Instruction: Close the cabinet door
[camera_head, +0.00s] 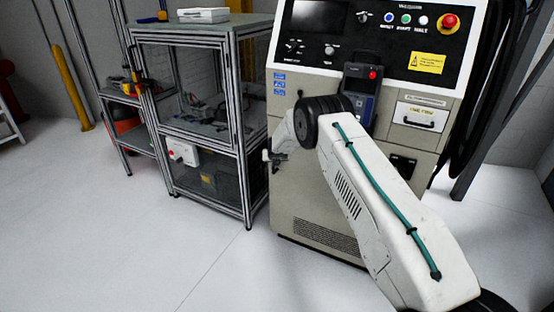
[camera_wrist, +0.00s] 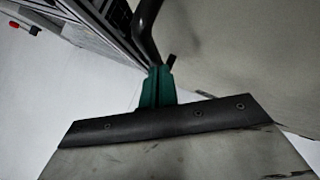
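A beige control cabinet (camera_head: 313,205) stands at centre right; my arm crosses in front of it. An aluminium-framed cabinet (camera_head: 241,50) with dark see-through panels stands to its left. I cannot tell which door the task means, nor whether a door stands ajar. My gripper (camera_head: 270,160) is small and partly hidden by my arm, near the beige cabinet's left edge. In the wrist view its green fingers (camera_wrist: 157,86) lie close together, with no held object visible. A dark curved bar (camera_wrist: 146,35), perhaps a handle, is just beyond them; contact is unclear.
A red emergency button (camera_head: 448,22) and a handheld pendant (camera_head: 361,95) are on the beige cabinet's front. Black cables (camera_head: 490,95) hang at its right. A shelf (camera_head: 122,97) stands at far left. The white floor in front at left is clear.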

